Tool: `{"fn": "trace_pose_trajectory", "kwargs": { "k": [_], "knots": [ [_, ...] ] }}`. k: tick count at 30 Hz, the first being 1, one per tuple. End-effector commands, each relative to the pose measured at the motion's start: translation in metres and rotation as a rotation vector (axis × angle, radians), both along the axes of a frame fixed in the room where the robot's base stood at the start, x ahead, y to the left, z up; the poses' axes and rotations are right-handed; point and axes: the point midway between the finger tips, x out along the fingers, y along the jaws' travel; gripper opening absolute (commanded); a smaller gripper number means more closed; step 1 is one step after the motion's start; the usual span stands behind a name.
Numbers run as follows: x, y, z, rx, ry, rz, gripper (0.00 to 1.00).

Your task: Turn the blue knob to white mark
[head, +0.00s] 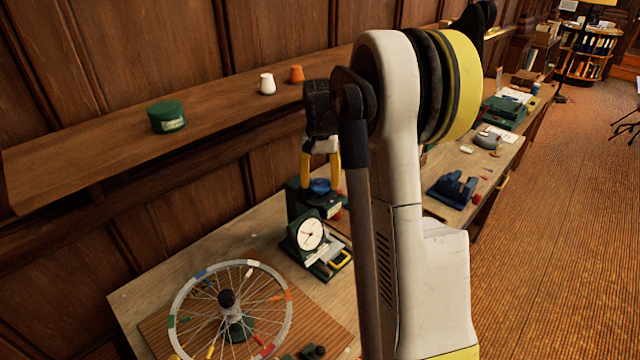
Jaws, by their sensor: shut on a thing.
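The blue knob (320,186) sits on top of a dark green box-shaped base (295,205) on the workbench, partly behind my arm. My gripper (321,180) points down over it, with one yellow finger on each side of the knob. The fingers are shut on the knob. The white mark cannot be made out, and the knob's pointing direction is too small to tell.
A green dial gauge (310,234) with a white face stands just in front of the base. A spoked wheel (232,305) with coloured tags lies at the bench's near left. A wooden shelf (60,165) runs behind, holding a green tin (166,117). A dark blue device (453,188) stands right of my arm.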

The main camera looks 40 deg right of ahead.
Motion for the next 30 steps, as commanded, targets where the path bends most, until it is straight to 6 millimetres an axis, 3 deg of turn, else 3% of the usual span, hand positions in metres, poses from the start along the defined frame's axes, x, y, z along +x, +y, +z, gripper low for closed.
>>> {"fn": "trace_pose_trajectory", "kwargs": {
  "k": [30],
  "knots": [
    [-0.0003, 0.0001, -0.0005, 0.001, 0.001, 0.964, 0.24]
  ]
}}
